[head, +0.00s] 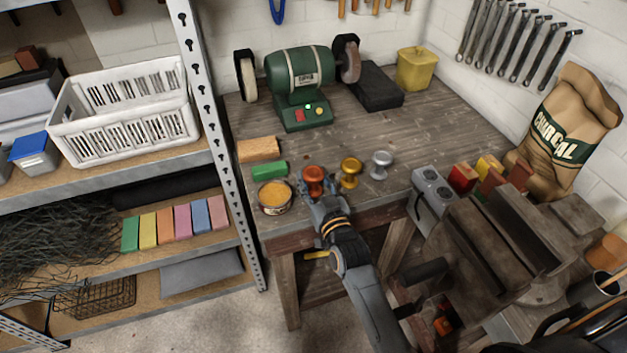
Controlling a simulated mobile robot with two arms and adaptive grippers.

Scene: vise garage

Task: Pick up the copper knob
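The copper knob (314,178) stands upright near the front edge of the wooden workbench (425,135). It is orange-red and shiny, with a wide round top. A gold knob (350,170) and a silver knob (381,163) stand in a row to its right. My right gripper (318,193) reaches in from the front, right at the copper knob. Its fingers look spread on either side of the knob's lower part, which is partly hidden; contact cannot be made out. My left gripper is not in view.
A round tin (275,196) and a green block (269,169) sit close left of the copper knob. A green bench grinder (300,80) stands behind. A large vise (500,235) is at the right. The bench between grinder and knobs is mostly clear.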

